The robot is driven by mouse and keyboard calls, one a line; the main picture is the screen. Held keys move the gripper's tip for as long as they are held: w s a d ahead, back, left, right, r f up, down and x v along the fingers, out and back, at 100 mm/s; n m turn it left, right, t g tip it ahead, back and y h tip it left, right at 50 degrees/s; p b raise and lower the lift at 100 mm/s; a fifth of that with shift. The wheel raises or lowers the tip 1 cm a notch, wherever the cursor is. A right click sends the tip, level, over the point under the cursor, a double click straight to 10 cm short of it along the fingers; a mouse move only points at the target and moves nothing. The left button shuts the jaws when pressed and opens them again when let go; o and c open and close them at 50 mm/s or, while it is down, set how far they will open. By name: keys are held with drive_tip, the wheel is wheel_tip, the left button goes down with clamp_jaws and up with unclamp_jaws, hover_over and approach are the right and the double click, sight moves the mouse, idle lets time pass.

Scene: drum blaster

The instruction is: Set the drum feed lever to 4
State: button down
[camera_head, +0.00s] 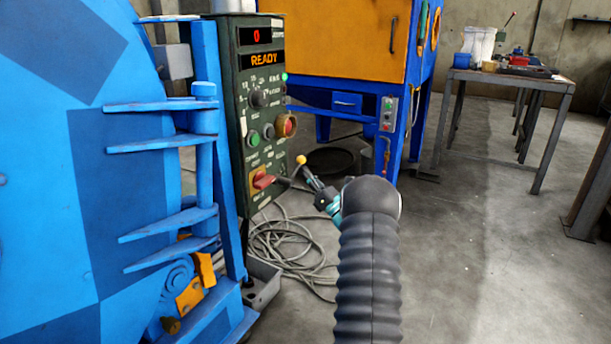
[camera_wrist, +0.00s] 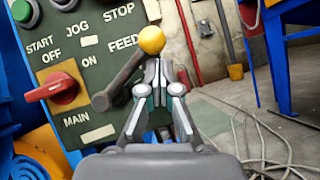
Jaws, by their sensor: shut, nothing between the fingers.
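The drum feed lever is a dark arm with a yellow ball knob (camera_wrist: 151,40), on the green control panel (camera_wrist: 88,60). Its arm (camera_wrist: 118,82) slants up and right from a pivot near the FEED label. In the head view the yellow knob (camera_head: 300,160) shows at the panel's right edge. My gripper (camera_wrist: 157,68) is shut and empty, its fingertips close to the knob and just below it in the picture. I cannot tell whether they touch. In the head view my gripper (camera_head: 309,175) is small and partly hidden by my arm. The lever's scale is not readable.
A red main switch (camera_wrist: 49,88) sits left of the lever. The panel display (camera_head: 262,60) reads 0 and READY. The blue drum machine (camera_head: 90,190) stands left. Cables (camera_head: 290,250) lie on the floor below. An orange and blue cabinet (camera_head: 340,40) stands behind.

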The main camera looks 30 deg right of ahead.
drive_tip(key=s+d+f, duration=0.5)
drive_tip(key=d+f, duration=0.2)
drive_tip(key=d, duration=0.1)
drive_tip(key=shift+s+f+b, duration=0.15)
drive_tip(key=shift+s+b, duration=0.2)
drive_tip(key=shift+s, duration=0.05)
